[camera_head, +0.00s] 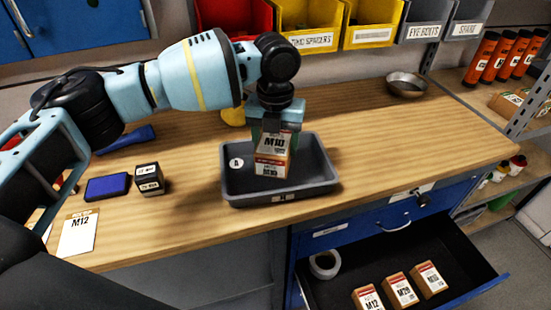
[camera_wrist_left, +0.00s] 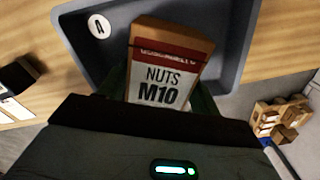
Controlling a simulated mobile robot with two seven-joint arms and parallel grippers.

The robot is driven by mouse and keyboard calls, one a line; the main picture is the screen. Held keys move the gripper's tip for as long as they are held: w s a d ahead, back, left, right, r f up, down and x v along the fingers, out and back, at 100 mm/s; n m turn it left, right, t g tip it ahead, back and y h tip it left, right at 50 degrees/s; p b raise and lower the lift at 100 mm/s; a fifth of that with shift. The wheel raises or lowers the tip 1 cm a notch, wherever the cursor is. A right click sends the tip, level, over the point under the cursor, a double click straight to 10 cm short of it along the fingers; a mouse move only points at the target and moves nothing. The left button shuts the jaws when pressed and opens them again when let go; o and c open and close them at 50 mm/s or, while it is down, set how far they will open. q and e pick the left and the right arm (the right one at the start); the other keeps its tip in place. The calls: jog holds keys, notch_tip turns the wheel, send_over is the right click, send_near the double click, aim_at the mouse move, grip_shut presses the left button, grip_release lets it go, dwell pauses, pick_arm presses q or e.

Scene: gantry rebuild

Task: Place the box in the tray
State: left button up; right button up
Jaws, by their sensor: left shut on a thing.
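The box (camera_head: 271,167), brown with a white and red label reading M10, is at the grey tray (camera_head: 235,191) on the wooden bench. My left gripper (camera_head: 273,128) points down and is shut on the box. In the left wrist view the box (camera_wrist_left: 166,68) reads NUTS M10 and shows against the dark tray floor, with the tray wall (camera_wrist_left: 236,50) beside it. Whether its underside touches the tray floor cannot be told. The gripper fingers (camera_wrist_left: 160,92) are partly hidden by the gripper body. My right gripper does not show.
A black box (camera_head: 149,180), a blue pad (camera_head: 107,187) and an M12 card (camera_head: 78,232) lie left of the tray. A metal bowl (camera_head: 406,84) stands at the back right. An open drawer (camera_head: 450,290) below holds several boxes and a tape roll. Bench right of the tray is clear.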

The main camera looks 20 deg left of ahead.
aim_at(276, 140)
pick_arm(q)
jog(key=shift+f, duration=2.25)
jog(key=shift+f, duration=0.1)
jog(key=o, duration=1.3)
jog(key=shift+f, duration=0.1)
notch_tip(276, 140, up, 12)
jog(key=shift+r, duration=0.15)
